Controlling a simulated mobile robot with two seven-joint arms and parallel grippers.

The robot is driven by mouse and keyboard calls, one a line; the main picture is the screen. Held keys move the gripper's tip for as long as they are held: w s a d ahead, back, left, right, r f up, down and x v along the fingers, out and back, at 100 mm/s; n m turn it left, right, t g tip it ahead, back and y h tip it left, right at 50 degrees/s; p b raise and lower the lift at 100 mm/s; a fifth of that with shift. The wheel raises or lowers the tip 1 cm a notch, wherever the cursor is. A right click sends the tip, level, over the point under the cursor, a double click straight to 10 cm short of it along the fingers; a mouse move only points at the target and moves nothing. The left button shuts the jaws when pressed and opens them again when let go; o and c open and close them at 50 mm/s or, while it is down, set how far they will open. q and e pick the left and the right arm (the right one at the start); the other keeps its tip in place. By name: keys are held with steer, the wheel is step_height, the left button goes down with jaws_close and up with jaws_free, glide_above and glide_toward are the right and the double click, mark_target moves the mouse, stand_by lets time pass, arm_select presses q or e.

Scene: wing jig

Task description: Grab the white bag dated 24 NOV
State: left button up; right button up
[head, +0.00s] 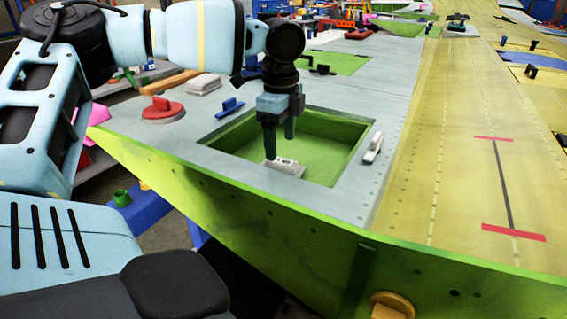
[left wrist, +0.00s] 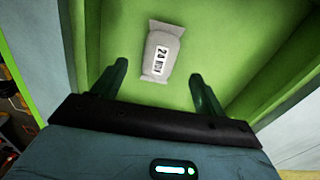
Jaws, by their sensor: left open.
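The white bag (head: 284,167) lies on the green floor of a rectangular recess (head: 334,125) in the wing panel, near its front edge. In the left wrist view the bag (left wrist: 161,50) shows a label reading 24 NOV and lies between and beyond the fingertips. My left gripper (head: 280,147) points down into the recess, above and beside the bag in the head view. In the left wrist view its two dark green fingers (left wrist: 158,82) are apart with nothing between them. My right gripper is not in view.
A white clamp-like piece (head: 373,149) sits right of the recess. The recess walls surround the gripper.

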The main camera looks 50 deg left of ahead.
mark_target(282, 161)
arm_select(q)
steer(key=shift+d+f, duration=0.1)
steer(key=shift+f, duration=3)
steer(key=c, duration=1.1)
steer(key=shift+r, duration=5.05)
